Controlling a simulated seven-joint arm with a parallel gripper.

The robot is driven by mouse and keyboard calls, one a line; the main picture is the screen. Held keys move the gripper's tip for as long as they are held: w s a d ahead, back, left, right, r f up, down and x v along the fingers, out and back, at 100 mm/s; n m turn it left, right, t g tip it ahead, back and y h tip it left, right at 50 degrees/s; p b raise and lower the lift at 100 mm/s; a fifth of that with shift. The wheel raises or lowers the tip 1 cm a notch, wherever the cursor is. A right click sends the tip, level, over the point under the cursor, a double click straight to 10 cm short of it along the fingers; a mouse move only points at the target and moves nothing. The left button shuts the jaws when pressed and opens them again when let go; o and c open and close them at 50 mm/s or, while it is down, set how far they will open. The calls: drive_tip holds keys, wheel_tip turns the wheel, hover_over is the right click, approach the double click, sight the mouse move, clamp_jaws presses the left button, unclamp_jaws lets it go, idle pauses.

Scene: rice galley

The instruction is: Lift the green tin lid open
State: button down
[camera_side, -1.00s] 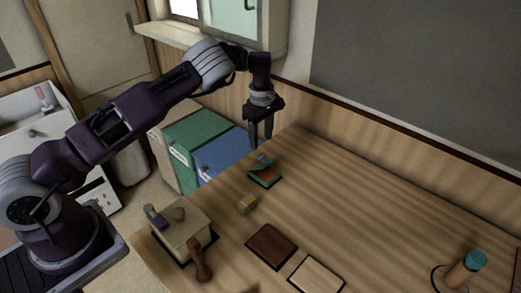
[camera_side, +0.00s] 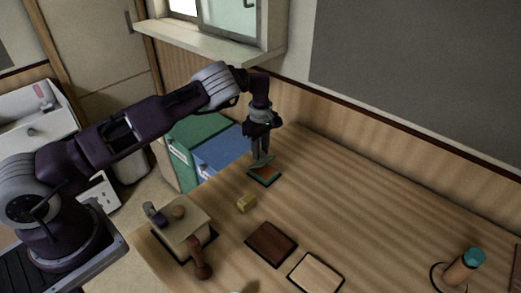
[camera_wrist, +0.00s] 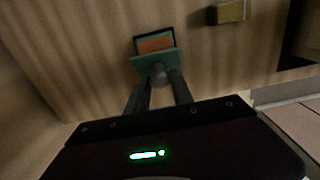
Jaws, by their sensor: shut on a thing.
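The green tin (camera_side: 265,179) sits on the table near its far left edge, and its orange inside shows. Its green lid (camera_side: 259,162) is tilted up at the side under my gripper. My gripper (camera_side: 261,156) points down and its fingers reach the lid. In the wrist view, the lid (camera_wrist: 152,63) stands in front of the open tin (camera_wrist: 155,44). A grey rounded knob (camera_wrist: 158,75) on the lid lies between the fingertips of my gripper (camera_wrist: 158,84), which is shut on it. The fingers partly hide the knob in the side view.
A yellow block (camera_side: 246,203) lies near the tin. A beige box (camera_side: 184,224), a brown-handled tool (camera_side: 199,260), a dark brown square (camera_side: 271,243) and a pale square (camera_side: 316,274) are nearer. The table's middle right is clear.

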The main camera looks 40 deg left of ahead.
drive_tip(key=shift+a+r+h, duration=0.25)
drive_tip(key=shift+a+h, duration=0.95)
drive_tip(key=shift+h, duration=0.3)
drive_tip(key=shift+a+h, duration=1)
drive_tip(key=shift+h, duration=0.4)
drive_tip(key=shift+a+f, duration=0.1)
drive_tip(key=c, duration=1.1)
unclamp_jaws()
wheel_tip(320, 180, up, 10)
drive_tip(key=a, duration=0.1)
drive_tip(key=shift+a+f, duration=0.2)
drive_tip(key=shift+a, duration=0.05)
